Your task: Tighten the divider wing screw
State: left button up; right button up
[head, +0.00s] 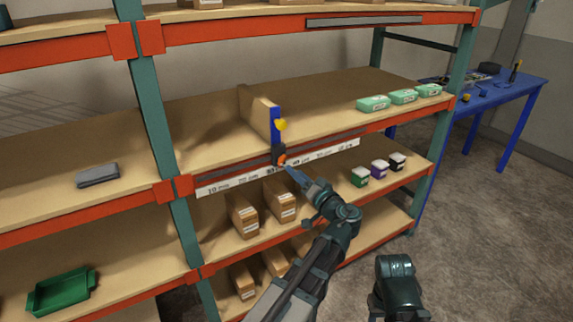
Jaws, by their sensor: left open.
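The divider (258,112) stands upright on the middle shelf, a tan panel with a blue front edge and a yellow knob (282,125). At its foot, a dark clamp (278,150) sits at the shelf's front rail. A small orange part (282,159) on the clamp looks like the wing screw; its shape is too small to tell. My left gripper (285,168) is open just below and in front of the orange part, and I cannot tell whether they touch. Part of my right arm shows at the lower right, but its gripper is out of view.
A printed scale strip (230,185) runs along the middle shelf's front edge. Brown boxes (244,215) and small lidded tubs (379,169) stand on the shelf below. Green boxes (403,96) sit at the right of the middle shelf. A blue table (500,97) stands beyond.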

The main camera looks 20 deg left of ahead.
aim_at(283, 161)
pick_arm(q)
jog(key=x, duration=0.6)
jog(key=shift+w+a, duration=0.15)
jog(key=shift+a, duration=0.1)
jog(key=shift+c, duration=0.2)
grip_shut()
